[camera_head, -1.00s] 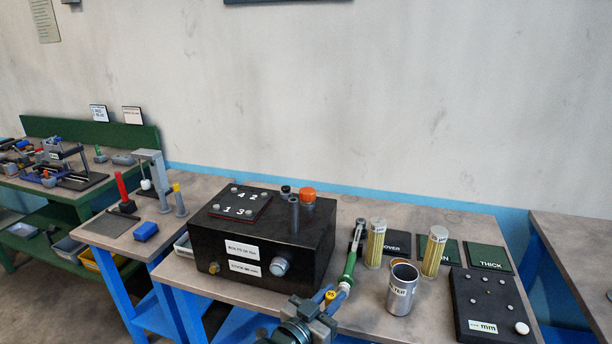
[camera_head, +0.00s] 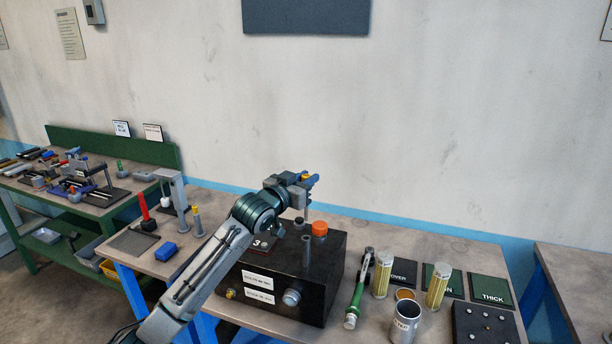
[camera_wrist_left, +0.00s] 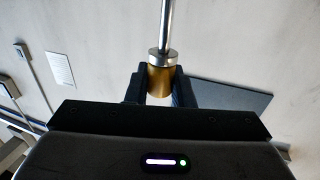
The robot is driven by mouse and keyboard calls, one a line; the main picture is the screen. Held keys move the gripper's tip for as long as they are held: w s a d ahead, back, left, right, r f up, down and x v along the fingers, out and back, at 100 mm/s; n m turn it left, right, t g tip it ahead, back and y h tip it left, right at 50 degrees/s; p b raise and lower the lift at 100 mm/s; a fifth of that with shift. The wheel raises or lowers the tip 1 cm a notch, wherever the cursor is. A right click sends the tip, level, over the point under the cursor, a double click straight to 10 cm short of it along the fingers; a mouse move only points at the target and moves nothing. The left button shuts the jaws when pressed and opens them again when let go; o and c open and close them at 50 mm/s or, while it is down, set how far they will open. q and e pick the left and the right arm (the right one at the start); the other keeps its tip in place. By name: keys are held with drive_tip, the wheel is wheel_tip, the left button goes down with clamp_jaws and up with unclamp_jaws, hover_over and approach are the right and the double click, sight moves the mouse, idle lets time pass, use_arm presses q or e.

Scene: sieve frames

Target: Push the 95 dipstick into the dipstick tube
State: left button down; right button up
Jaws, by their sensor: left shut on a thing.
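My left gripper (camera_head: 311,181) is raised above the black box (camera_head: 330,285) in the head view. Its fingers are shut on the yellow handle of the dipstick (camera_head: 306,177). In the left wrist view the handle (camera_wrist_left: 160,82) sits between the fingers (camera_wrist_left: 159,87), with a grey collar and a metal rod running out beyond it. In the head view a short piece of rod shows under the gripper. The grey dipstick tube (camera_head: 306,253) stands upright on the box, below the gripper. I cannot tell whether the rod's tip meets the tube. My right gripper is not in view.
An orange cap (camera_head: 320,229) and a dark cap (camera_head: 299,221) stand close to the tube. My left arm hides part of the box and the numbered plate.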

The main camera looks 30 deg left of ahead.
use_arm(q)
drive_tip(key=shift+d, duration=0.1)
drive_tip(key=shift+r+p, duration=0.1)
drive_tip(key=shift+p, duration=0.2)
drive_tip(key=shift+f+b, duration=0.75)
drive_tip(key=shift+f, duration=0.6)
drive_tip(key=shift+f+b, duration=0.55)
drive_tip(key=shift+f, duration=0.65)
drive_tip(key=shift+f, duration=0.25)
drive_tip(key=shift+f, duration=0.35)
drive_tip(key=shift+f+b, duration=0.45)
drive_tip(key=shift+f, duration=0.05)
